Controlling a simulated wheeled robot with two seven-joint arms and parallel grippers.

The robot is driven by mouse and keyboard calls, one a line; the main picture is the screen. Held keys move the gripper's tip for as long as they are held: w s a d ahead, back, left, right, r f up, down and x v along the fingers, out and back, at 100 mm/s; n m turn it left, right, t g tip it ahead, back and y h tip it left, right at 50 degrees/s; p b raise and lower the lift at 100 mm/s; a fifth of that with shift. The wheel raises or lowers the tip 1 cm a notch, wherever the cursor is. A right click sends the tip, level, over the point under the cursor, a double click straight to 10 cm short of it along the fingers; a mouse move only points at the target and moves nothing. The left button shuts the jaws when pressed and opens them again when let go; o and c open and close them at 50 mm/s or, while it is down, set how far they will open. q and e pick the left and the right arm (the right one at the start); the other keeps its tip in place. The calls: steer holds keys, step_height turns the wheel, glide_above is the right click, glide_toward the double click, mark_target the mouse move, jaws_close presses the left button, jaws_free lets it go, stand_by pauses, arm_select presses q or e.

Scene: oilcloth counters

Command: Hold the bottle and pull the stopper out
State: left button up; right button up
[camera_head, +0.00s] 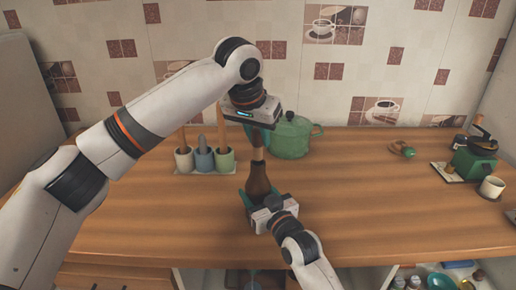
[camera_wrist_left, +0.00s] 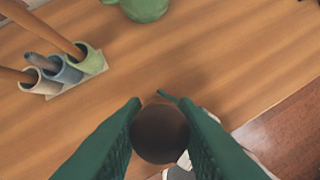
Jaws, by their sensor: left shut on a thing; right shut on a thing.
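A brown bottle (camera_head: 259,182) stands upright near the front middle of the wooden counter. My right gripper (camera_head: 256,203) is shut on its lower body from the front. My left gripper (camera_head: 258,139) points down above the bottle and is shut on the stopper. In the left wrist view the stopper (camera_wrist_left: 160,134) is a dark round top between the green fingers. It hides the bottle below it there. In the head view a pale tan part shows between the left fingers and the brown body. I cannot tell how deep the stopper sits in the neck.
A green lidded pot (camera_head: 291,138) stands close behind the left gripper. Three cups with wooden handles stand on a tray (camera_head: 205,171) to the left. A green grinder (camera_head: 474,160) and a white mug (camera_head: 491,188) are at the far right. The counter's right middle is mostly clear.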

arm_select(q)
step_height(320, 180, up, 6)
arm_select(e)
steer(key=o, duration=1.4)
